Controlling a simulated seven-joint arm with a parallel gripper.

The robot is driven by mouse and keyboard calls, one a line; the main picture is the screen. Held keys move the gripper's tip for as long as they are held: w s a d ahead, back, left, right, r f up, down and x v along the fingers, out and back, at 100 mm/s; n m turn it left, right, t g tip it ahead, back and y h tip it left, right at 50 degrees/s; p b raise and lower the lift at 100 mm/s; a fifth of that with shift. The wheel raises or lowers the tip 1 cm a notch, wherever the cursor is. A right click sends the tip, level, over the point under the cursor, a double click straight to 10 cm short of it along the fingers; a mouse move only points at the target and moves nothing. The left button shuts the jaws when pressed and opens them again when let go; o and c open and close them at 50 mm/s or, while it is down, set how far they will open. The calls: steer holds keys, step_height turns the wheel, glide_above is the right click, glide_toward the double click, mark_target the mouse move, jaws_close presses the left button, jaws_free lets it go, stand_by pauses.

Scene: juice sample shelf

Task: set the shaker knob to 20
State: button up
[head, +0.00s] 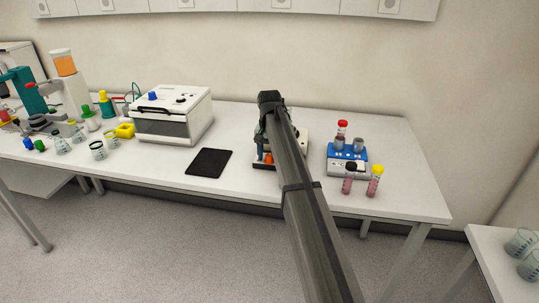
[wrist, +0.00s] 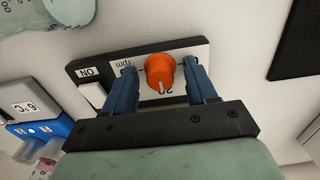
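The orange shaker knob (wrist: 160,70) sits on a black and white panel (wrist: 110,68) marked "rpm" and "ON". Its white pointer line lies toward the "20" label. My gripper (wrist: 164,80) is open, with one blue finger on each side of the knob and a visible gap on both sides. In the head view the knob (head: 268,158) shows as a small orange spot beside my arm. My arm covers most of the shaker there.
A blue-topped device (head: 347,153) with tubes stands right of my arm, with two capped tubes in front. A black mat (head: 209,163) lies to the left, and a white box-shaped device (head: 172,114) stands behind it. Glassware crowds the far left.

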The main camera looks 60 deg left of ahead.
mark_target(269, 155)
steer(key=shift+r, duration=0.1)
step_height(269, 155, up, 14)
steer(key=shift+f, duration=0.2)
stand_by(0.5)
steer(key=shift+s, duration=0.1)
stand_by(0.4)
